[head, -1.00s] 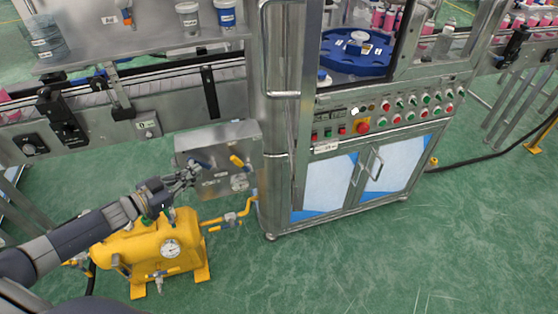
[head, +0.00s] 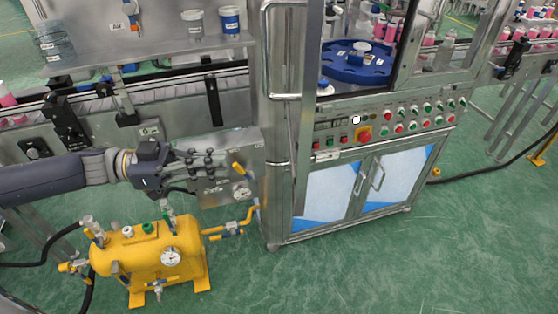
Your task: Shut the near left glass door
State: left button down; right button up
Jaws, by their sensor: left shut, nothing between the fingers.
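The near left glass door (head: 284,60) stands swung out from the crimping machine and shows nearly edge-on in the head view. Its metal frame carries a long bar handle (head: 266,60) on the left side. The opening to its right shows a blue turntable (head: 357,65) inside the machine. My left gripper (head: 217,164) is shut and empty, left of the door and lower in the picture, in front of a grey metal box. It appears apart from the door. My right gripper is not in view.
A yellow tank (head: 150,250) with a gauge stands on the floor below my left arm. The metal box (head: 225,187) with yellow-handled valves is beside the gripper. A conveyor (head: 170,92) runs behind. The green floor in front of the cabinet is clear.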

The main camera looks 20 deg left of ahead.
aim_at(295, 162)
pick_arm(q)
jog(key=p+x, duration=0.1)
jog(key=x, duration=0.4)
jog(key=p+x, duration=0.2)
jog(key=x, duration=0.4)
jog(key=shift+w+d+r+p, duration=0.1)
jog(key=shift+d+r+p, duration=0.1)
jog(key=shift+p, duration=0.1)
jog(key=shift+w+d+f, duration=0.15)
jog(key=shift+d, duration=0.25)
jog(key=shift+d, duration=0.1)
